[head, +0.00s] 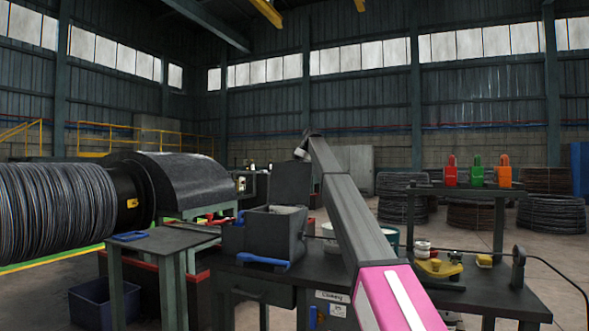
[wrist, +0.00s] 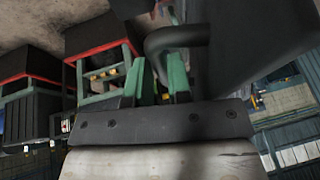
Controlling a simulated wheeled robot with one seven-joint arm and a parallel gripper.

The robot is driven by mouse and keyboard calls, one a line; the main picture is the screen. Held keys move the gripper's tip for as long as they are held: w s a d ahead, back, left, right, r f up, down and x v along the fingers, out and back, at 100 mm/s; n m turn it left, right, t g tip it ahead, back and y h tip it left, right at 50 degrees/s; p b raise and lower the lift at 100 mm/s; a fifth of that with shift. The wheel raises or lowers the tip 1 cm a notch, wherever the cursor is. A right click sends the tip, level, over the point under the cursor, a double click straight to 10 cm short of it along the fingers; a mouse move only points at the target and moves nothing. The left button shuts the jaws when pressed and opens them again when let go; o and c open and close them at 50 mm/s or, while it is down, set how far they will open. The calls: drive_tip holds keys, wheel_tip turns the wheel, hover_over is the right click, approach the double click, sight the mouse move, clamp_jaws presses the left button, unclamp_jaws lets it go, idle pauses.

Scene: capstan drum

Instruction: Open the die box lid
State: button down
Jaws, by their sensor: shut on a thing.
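The die box (head: 273,238) is a dark grey box on the workbench in the head view. Its dark lid (head: 291,184) stands raised, roughly upright, at the back of the box, and the box's top is uncovered. In the wrist view the lid is the large dark panel (wrist: 235,40) at upper right, with a dark curved bar handle (wrist: 172,38). My gripper (wrist: 161,85) has green fingers that are shut at the handle; their exact contact is partly hidden. In the head view my gripper is out of sight, apparently behind the lid.
A blue-handled tool (head: 263,260) lies at the bench's front edge. A side table (head: 165,241) stands left, near the large cable drum (head: 60,205). Right are a yellow device (head: 438,268) and a shelf with red, green and orange padlock-like items (head: 478,172).

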drive_tip(key=shift+w+d+f, duration=0.2)
drive_tip(key=shift+f, duration=0.25)
drive_tip(key=shift+w+d+f, duration=0.15)
drive_tip(key=shift+f, duration=0.25)
drive_tip(key=shift+g, duration=0.3)
drive_tip(key=c, duration=1.1)
unclamp_jaws()
drive_tip(key=shift+w, duration=0.1)
drive_tip(key=v, duration=1.1)
drive_tip(key=shift+s+a+r, duration=0.15)
drive_tip(key=shift+s+r, duration=0.1)
drive_tip(key=shift+r, duration=0.3)
